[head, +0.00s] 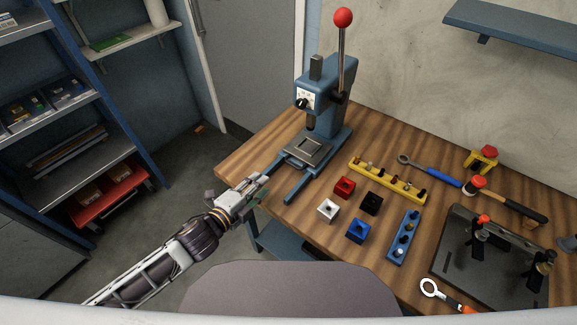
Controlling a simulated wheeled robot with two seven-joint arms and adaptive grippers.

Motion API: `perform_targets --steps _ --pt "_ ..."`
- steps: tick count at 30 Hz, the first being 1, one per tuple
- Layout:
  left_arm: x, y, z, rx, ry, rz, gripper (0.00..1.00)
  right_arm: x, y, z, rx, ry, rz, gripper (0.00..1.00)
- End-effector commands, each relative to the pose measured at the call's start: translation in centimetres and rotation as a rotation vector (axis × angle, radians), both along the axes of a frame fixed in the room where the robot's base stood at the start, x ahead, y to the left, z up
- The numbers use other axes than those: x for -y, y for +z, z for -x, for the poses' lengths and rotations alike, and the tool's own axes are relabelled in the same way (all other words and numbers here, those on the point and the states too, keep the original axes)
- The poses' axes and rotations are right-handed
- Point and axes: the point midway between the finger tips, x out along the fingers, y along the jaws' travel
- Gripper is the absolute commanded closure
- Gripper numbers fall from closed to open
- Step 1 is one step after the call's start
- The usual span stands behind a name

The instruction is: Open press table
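The blue press (328,95) stands on the wooden workbench (255,142), with a red-knobbed lever (342,50) pointing up. Its press table, a grey square plate (308,150), lies between two blue base rails below the ram. My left gripper (263,186) is at the bench's left edge, just in front of the end of the left rail. I cannot tell whether it touches the rail or whether its fingers are apart. My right gripper is not in view.
Red (344,187), black, white and blue blocks stand right of the press. A yellow holder (386,181), a blue holder (403,238), wrenches, a hammer and a dark fixture plate (465,285) fill the right side. A blue shelf (515,22) hangs above.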

Motion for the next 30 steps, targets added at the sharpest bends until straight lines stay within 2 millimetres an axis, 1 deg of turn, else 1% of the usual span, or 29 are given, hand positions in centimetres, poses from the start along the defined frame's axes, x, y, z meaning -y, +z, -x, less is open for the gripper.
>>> perform_targets --steps 3,8,20,30 --pt "0.6 0.0 0.4 0.053 -0.069 -0.042 0.69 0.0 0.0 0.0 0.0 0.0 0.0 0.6" --pt "1.0 0.0 0.8 0.083 -0.108 -0.062 0.69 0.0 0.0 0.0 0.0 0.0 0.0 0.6" --pt "1.0 0.0 0.7 0.084 -0.108 -0.062 0.69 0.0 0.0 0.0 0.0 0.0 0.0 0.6" --pt "1.6 -0.2 -0.1 0.083 -0.106 -0.061 0.69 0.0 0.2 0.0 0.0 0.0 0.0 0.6"
